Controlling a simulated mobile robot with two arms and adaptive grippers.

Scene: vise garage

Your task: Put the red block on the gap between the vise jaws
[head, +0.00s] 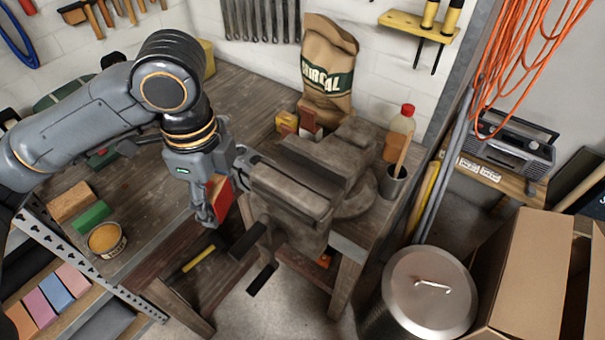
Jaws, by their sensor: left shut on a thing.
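My left gripper (226,192) is shut on the red block (217,193), just left of the vise. The block's red face shows between the fingers, and part of it is hidden by them. The grey metal vise (290,196) is mounted at the right end of the workbench. Its jaws (300,168) lie to the right of the block, and the block is not over them. Whether the block touches the vise's side cannot be told. My right gripper is not in view.
A charcoal bag (328,70) and a bottle (402,125) stand behind the vise. A tin (106,239), a green block (92,217) and a wooden block (70,203) sit at the left. A metal bin (428,290) and a cardboard box (530,275) stand on the floor at right.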

